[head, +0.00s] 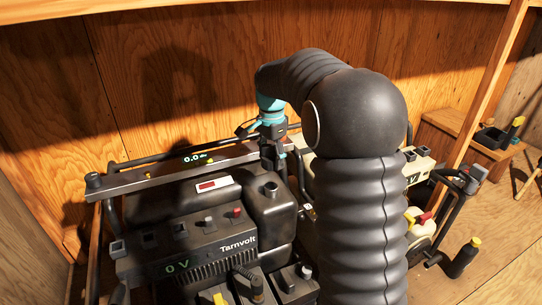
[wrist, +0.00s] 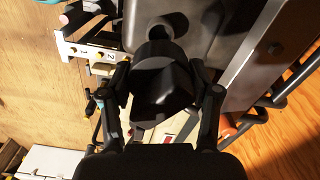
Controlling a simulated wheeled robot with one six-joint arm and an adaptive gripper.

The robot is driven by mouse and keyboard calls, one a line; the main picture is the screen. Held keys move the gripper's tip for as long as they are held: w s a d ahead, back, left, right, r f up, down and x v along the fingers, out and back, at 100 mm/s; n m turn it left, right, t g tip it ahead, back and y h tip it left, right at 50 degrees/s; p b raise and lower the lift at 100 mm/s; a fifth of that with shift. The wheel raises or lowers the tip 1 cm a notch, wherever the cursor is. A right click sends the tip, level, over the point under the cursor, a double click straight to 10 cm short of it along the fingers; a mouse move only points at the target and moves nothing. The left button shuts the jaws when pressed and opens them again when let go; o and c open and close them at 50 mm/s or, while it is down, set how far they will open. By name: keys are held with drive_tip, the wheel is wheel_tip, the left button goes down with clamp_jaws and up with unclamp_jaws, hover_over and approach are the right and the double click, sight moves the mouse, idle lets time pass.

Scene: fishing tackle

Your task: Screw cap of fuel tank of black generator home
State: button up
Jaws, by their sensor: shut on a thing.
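The black generator (head: 225,247) with a 0 V display stands in front of me in the head view. Its black fuel tank (head: 262,215) has a short upright filler neck (head: 271,188) on top. My gripper (head: 273,160) points down above and slightly behind the neck. In the wrist view, my gripper (wrist: 167,88) is shut on a dark cap (wrist: 163,84), one finger on each side. The cap appears clear of the tank. A round opening on the grey tank surface shows beyond the cap (wrist: 161,27). My arm hides part of the generator's right side.
A long bar with a 0.0 display (head: 150,177) lies across the generator's tubular frame. A cream generator (head: 418,172) stands to the right, partly behind my arm. A wooden post (head: 478,105) and bench (head: 455,140) are farther right. Plywood walls (head: 140,90) close the back.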

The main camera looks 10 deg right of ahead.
drive_tip(key=shift+r+p, duration=0.1)
drive_tip(key=shift+p, duration=0.2)
drive_tip(key=b, duration=0.3)
hover_over(271, 184)
drive_tip(key=s, duration=0.2)
drive_tip(key=shift+f, duration=2.9)
drive_tip(key=shift+a+f, duration=0.15)
drive_tip(key=shift+a, duration=0.1)
drive_tip(key=shift+p, duration=0.4)
drive_tip(key=shift+f+b, duration=1.25)
drive_tip(key=shift+f, duration=1.05)
drive_tip(key=o, duration=1.2)
drive_tip(key=shift+w+r, duration=0.1)
drive_tip(key=shift+r, duration=0.05)
wheel_tip(271, 184, up, 12)
drive_tip(key=shift+f, duration=0.1)
